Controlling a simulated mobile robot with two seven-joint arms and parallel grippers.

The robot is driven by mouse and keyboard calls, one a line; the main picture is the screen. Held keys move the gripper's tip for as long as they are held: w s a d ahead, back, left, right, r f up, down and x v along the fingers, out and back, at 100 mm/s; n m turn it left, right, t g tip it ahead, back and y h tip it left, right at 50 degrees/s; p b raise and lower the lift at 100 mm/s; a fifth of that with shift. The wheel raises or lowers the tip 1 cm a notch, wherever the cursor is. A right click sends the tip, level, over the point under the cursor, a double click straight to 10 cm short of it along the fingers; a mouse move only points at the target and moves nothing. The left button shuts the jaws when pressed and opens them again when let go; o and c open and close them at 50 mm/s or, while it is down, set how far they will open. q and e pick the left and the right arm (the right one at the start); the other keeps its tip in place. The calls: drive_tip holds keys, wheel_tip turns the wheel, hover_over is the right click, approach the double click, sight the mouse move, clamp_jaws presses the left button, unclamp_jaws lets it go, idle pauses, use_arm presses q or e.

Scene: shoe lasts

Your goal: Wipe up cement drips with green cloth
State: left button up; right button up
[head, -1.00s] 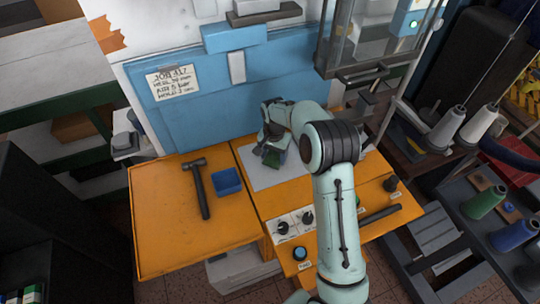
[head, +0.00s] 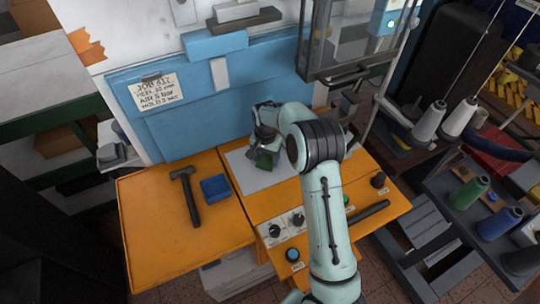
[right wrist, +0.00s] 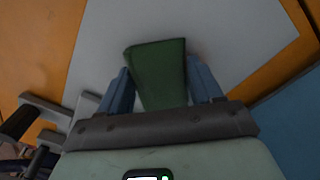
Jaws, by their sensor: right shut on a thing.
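The green cloth (head: 264,160) is held low over a pale grey sheet (head: 243,178) on the orange bench. My right gripper (head: 262,148) is shut on it. In the right wrist view the green cloth (right wrist: 158,72) sits between the two blue fingers of my right gripper (right wrist: 158,88), above the pale sheet (right wrist: 225,55). I cannot tell whether the cloth touches the sheet. No cement drips can be made out; my arm and the cloth hide part of the sheet. My left gripper is not in view.
A hammer (head: 187,194) and a blue tray (head: 216,188) lie left of the sheet on the orange bench (head: 150,230). Knobs (head: 298,219) line the front, with a dark bar (head: 368,211) to the right. A blue panel (head: 200,105) rises behind. Thread cones (head: 470,193) stand at far right.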

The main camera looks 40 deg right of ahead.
sight(250, 169)
drive_tip(key=shift+w+a+f, duration=0.1)
drive_tip(key=shift+w+a, duration=0.1)
drive_tip(key=shift+a, duration=0.45)
drive_tip(key=shift+w+a+f, duration=0.1)
drive_tip(key=shift+w+a, duration=0.05)
drive_tip(key=shift+a, duration=0.45)
drive_tip(key=shift+w+a+r, duration=0.1)
drive_tip(key=shift+w+a, duration=0.2)
drive_tip(key=shift+a, duration=0.6)
drive_tip(key=shift+w+a+r, duration=0.1)
drive_tip(key=shift+w+a, duration=0.15)
drive_tip(key=shift+a, duration=0.6)
drive_tip(key=shift+d+r+p, duration=0.1)
drive_tip(key=shift+r+p, duration=0.5)
drive_tip(key=shift+r, duration=0.85)
drive_tip(key=shift+w+r+p, duration=0.1)
drive_tip(key=shift+r+p, duration=0.45)
drive_tip(key=shift+r, duration=1)
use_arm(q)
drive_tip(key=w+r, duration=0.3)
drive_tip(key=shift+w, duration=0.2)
